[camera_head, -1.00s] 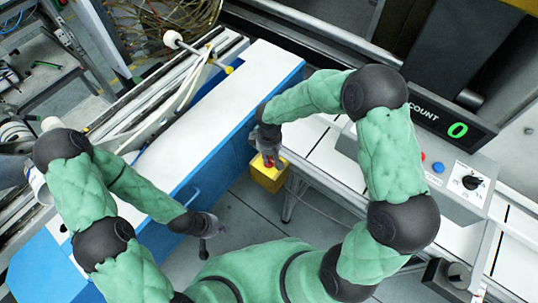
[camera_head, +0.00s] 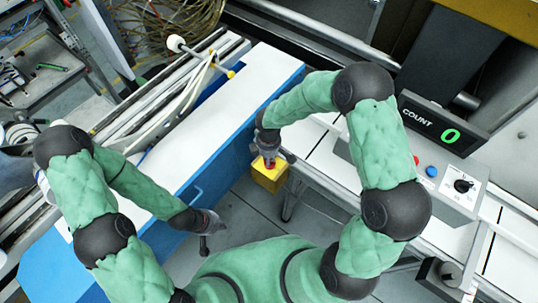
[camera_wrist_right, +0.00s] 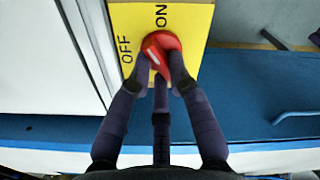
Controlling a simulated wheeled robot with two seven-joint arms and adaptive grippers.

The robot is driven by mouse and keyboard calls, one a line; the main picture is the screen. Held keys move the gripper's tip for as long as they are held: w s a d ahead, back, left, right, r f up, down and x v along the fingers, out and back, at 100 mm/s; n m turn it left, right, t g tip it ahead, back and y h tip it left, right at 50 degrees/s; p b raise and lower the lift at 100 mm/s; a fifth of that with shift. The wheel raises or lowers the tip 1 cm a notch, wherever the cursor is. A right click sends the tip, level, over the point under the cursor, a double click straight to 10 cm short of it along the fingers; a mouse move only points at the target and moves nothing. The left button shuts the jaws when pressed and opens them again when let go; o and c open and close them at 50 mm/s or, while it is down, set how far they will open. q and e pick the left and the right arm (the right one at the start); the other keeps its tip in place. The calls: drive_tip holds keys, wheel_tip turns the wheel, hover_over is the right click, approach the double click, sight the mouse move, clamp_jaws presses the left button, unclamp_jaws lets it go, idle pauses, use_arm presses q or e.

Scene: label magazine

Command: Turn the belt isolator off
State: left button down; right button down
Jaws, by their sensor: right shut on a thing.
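The belt isolator is a yellow box (camera_head: 268,178) with a red knob (camera_wrist_right: 160,52) on its top face. It sits beside the white conveyor in the head view. In the right wrist view OFF is printed at the knob's left and ON above it. The knob's pale mark lies on its left part, on the side towards OFF; its exact angle is hard to tell. My right gripper (camera_wrist_right: 162,82) is shut on the red knob, with dark fingers around it. My left gripper (camera_head: 205,246) hangs low at the left, away from the isolator; its fingers are too small to judge.
A blue-sided white bench (camera_head: 215,130) runs along the left of the isolator. A grey control box (camera_head: 447,190) with a black dial, blue and red buttons stands at the right, below a count display (camera_head: 430,120) reading 0. Floor shows between bench and conveyor.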

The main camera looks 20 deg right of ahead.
drive_tip(key=n+p, duration=0.2)
drive_tip(key=n, duration=0.1)
drive_tip(key=n+p, duration=0.1)
drive_tip(key=n, duration=0.2)
drive_tip(key=shift+s+a+r+n+p, duration=0.1)
drive_tip(key=shift+s+r+n+p, duration=0.05)
drive_tip(key=shift+n+p, duration=0.2)
drive_tip(key=n+p, duration=0.3)
drive_tip(key=n, duration=0.1)
drive_tip(key=shift+s+n, duration=0.1)
drive_tip(key=shift+n, duration=0.25)
drive_tip(key=c, duration=1.1)
unclamp_jaws()
drive_tip(key=shift+c, duration=0.2)
wheel_tip(320, 180, up, 12)
